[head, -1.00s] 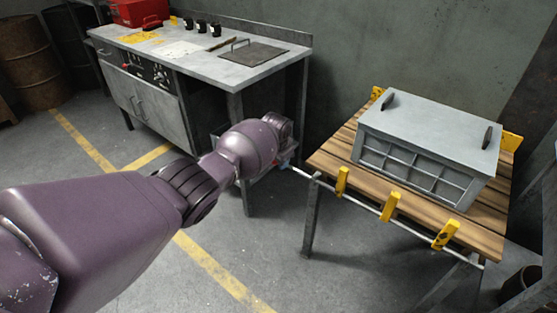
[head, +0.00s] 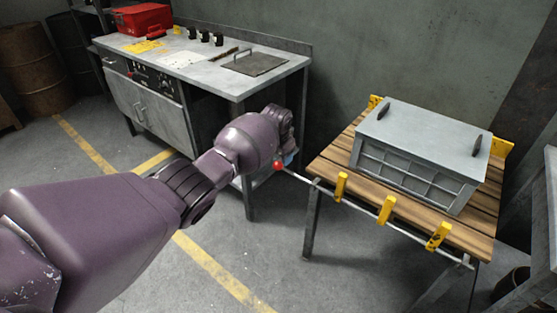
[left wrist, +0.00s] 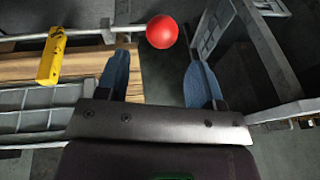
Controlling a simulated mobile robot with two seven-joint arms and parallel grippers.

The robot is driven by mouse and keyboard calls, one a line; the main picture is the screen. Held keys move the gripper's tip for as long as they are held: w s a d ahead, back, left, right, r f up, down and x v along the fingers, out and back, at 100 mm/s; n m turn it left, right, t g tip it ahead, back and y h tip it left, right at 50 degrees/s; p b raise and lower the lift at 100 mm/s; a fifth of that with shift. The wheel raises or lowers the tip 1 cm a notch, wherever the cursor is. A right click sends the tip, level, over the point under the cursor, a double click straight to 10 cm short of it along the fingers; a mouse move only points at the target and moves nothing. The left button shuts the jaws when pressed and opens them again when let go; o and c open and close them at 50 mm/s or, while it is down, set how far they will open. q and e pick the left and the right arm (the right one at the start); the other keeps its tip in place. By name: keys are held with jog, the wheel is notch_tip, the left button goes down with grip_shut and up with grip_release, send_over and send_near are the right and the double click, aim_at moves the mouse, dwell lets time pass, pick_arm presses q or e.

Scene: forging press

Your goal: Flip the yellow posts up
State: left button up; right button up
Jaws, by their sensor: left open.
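Three yellow posts, the left one (head: 341,187), the middle one (head: 387,209) and the right one (head: 438,236), sit along a thin metal rod (head: 322,188) at the front edge of the wooden table. I cannot tell their exact tilt. The rod ends at the left in a red ball knob (head: 278,165). My left gripper (left wrist: 160,75) is open and empty; in the left wrist view the red knob (left wrist: 162,31) lies just beyond and between its blue fingertips. A yellow post (left wrist: 50,56) shows there too. In the head view the wrist mostly hides the fingers.
A grey metal crate (head: 415,150) stands on the slatted wooden table (head: 330,168), with yellow pieces (head: 500,150) at its back edge. A grey workbench (head: 200,70) carries a red toolbox (head: 143,19). Floor between them is clear.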

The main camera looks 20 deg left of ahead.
pick_arm(q)
jog(key=shift+p+v, duration=0.5)
jog(key=shift+v, duration=1.15)
jog(key=shift+w, duration=0.15)
jog(key=w+d+r+t+h, duration=0.1)
jog(key=w+d+r+t, duration=0.1)
jog(key=d+r+t, duration=0.3)
jog(key=w+d+r+t+h, duration=0.1)
jog(key=d+r+t, duration=0.1)
jog(key=r+t, duration=0.3)
jog(key=s+a+f+n, duration=0.1)
jog(key=s+a+f, duration=0.3)
jog(key=s, duration=1.2)
jog(key=s+a+f+n+g+y, duration=0.1)
jog(key=s+a+f, duration=0.3)
jog(key=s+f, duration=0.6)
jog(key=s+a+f+n+g, duration=0.1)
jog(key=s+a+f, duration=0.3)
jog(key=s, duration=2)
notch_tip(320, 180, down, 3)
jog(key=shift+f+n+y, duration=0.25)
jog(key=shift+n+y, duration=0.15)
jog(key=shift+n, duration=0.4)
